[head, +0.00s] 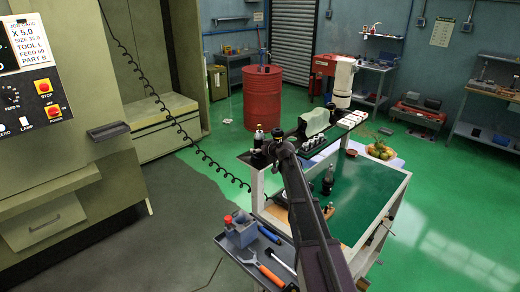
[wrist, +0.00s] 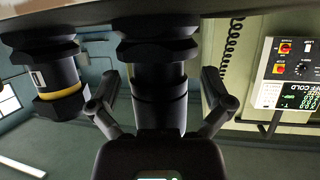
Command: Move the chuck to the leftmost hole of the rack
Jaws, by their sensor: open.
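In the wrist view, which looks upside down, a black cylindrical holder (wrist: 158,92), seemingly the chuck, stands between the fingers of my gripper (wrist: 160,76). The fingers are open, one on each side, with visible gaps. The holder's wide collar meets the rack plate (wrist: 230,8) at the top of the picture. A second black holder with a yellow ring (wrist: 62,95) stands to its left, outside the fingers. In the head view my gripper (head: 276,140) is at the cart's left end. The rack's holes are hidden there by my arm.
A green machine (head: 60,130) stands left. A red barrel (head: 262,97) stands behind.

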